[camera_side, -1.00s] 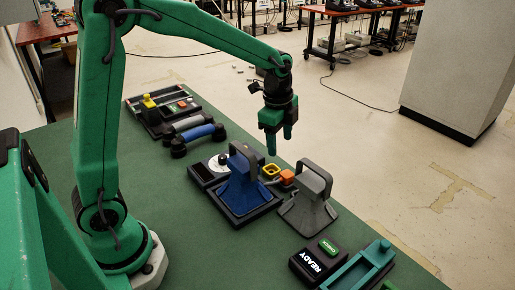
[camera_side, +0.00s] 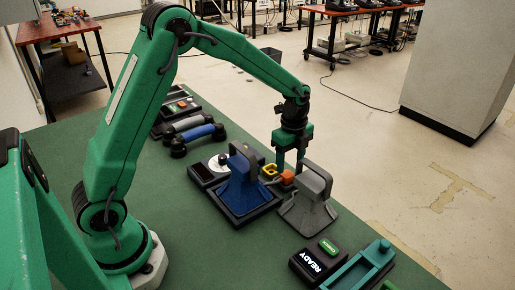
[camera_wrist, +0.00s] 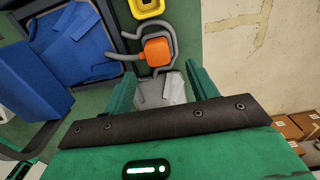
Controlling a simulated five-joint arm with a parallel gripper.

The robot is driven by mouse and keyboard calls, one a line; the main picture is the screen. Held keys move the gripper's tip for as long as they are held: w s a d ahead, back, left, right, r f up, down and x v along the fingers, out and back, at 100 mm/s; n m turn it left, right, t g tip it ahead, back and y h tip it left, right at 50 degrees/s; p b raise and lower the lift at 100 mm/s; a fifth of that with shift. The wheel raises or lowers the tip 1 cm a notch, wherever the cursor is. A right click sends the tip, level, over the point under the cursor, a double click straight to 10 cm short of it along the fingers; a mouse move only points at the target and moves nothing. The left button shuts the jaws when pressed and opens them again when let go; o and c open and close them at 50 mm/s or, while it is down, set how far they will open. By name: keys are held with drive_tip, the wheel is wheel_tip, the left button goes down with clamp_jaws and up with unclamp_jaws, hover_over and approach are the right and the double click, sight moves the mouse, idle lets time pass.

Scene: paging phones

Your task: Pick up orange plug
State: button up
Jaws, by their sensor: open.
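The orange plug (camera_side: 287,177) sits between the blue stand and the grey stand, near the table's far edge. In the wrist view the orange plug (camera_wrist: 157,51) is a rounded block with a grey cord curling around it. My gripper (camera_side: 290,163) points down just above the plug. In the wrist view my gripper (camera_wrist: 163,78) has its two green fingers spread apart, with nothing between them. The plug lies just beyond the fingertips there, roughly in line with the gap. A yellow-rimmed socket (camera_side: 269,169) is beside the plug; it also shows in the wrist view (camera_wrist: 146,8).
A blue stand with handle (camera_side: 240,190) is left of the plug, and a grey stand with handle (camera_side: 308,205) is close on its right. Blue and grey handsets (camera_side: 196,135) lie farther back.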

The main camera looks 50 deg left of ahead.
sight(289, 175)
drive_tip(key=shift+s+f, duration=0.1)
drive_tip(key=shift+f, duration=2.75)
drive_tip(key=c, duration=1.1)
drive_tip(key=shift+r, duration=5.05)
